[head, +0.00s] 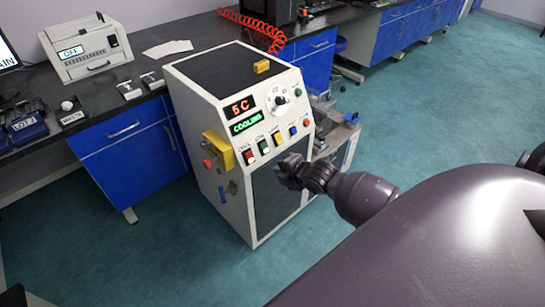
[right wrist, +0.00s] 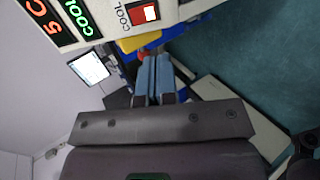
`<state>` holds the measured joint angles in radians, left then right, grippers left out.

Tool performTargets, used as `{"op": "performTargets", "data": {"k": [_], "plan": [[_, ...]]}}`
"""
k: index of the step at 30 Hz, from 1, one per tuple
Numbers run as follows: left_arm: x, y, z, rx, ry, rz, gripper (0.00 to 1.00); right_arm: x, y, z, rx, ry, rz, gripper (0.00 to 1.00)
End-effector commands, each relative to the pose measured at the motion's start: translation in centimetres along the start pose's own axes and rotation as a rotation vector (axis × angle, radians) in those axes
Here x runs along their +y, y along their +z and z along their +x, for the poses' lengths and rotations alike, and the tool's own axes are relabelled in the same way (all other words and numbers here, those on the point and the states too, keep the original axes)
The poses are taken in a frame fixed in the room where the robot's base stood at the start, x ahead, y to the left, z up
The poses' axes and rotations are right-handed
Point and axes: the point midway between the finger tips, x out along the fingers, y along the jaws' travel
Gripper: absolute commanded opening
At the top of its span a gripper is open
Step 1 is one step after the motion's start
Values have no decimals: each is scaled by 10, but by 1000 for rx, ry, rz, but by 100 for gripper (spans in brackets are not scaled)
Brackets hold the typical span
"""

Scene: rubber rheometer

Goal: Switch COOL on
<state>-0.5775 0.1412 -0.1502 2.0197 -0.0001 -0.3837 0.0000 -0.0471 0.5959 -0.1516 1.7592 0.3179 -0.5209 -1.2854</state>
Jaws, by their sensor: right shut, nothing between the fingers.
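The white rheometer cabinet (head: 215,165) stands in the middle of the head view. Its upper display (head: 240,107) reads 5 C and its lower display (head: 246,124) reads COOLING in green. The red COOL switch (head: 249,156) is leftmost in the row below. In the right wrist view the red switch (right wrist: 145,13) sits beside its COOL label, with a pale edge. My right gripper (head: 281,173) is in front of the cabinet, lower and to the right of the switch. Its blue fingers (right wrist: 153,62) are shut and empty, apart from the switch.
More switches (head: 278,139) and a dial (head: 280,100) are close by on the panel. A yellow guard (head: 214,146) with a red button (head: 208,164) juts from the cabinet's left side. A black bench (head: 100,105) is behind. Floor is clear at front left.

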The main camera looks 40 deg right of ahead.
Motion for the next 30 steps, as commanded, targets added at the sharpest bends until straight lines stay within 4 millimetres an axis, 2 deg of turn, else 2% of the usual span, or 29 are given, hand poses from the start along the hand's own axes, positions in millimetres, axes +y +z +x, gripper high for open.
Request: {"op": "performTargets", "data": {"k": [3,7,25,30], "plan": [[0,1,-1,-4,-1,0,94,-2,0,-10,0,0,-1,0],[-1,3,-2,-7,-2,-1,94,-4,0,-15,1,0,0,0],[-2,4,-4,-9,-2,2,94,-4,0,-15,0,0,3,0],[-2,4,-4,-9,-2,2,94,-3,0,-15,1,4,102,0]]}}
